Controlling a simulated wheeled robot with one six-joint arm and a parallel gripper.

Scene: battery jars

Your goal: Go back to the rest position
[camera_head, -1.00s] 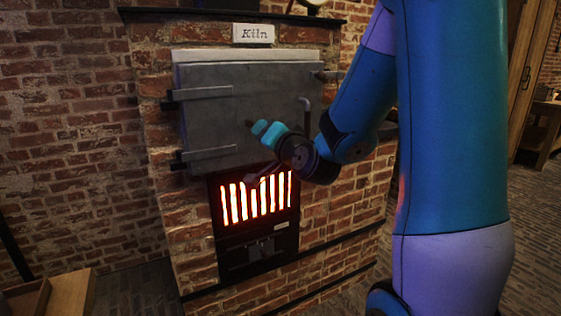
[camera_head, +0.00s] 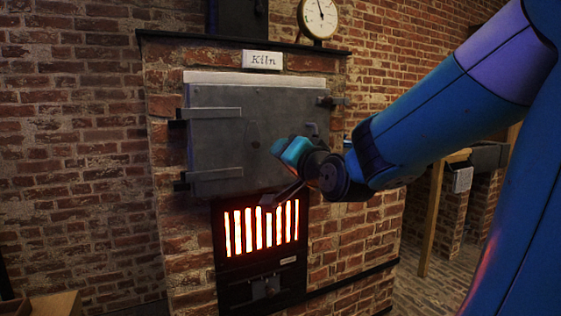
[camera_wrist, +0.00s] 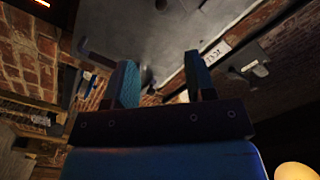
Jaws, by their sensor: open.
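My gripper (camera_head: 283,150) is in front of the lower right part of the closed grey kiln door (camera_head: 225,125). In the wrist view its two blue fingers (camera_wrist: 160,85) stand apart with nothing between them. My blue and purple arm reaches in from the right. The brick kiln (camera_head: 170,235) has a "Kiln" sign (camera_head: 262,60) above the door. The door's handle shows only partly behind my gripper.
A barred firebox (camera_head: 262,228) glows orange below the door. A round dial gauge (camera_head: 318,17) stands on the kiln's top ledge. A wooden surface (camera_head: 45,305) is at the lower left. A stone trough (camera_head: 488,158) stands at the right.

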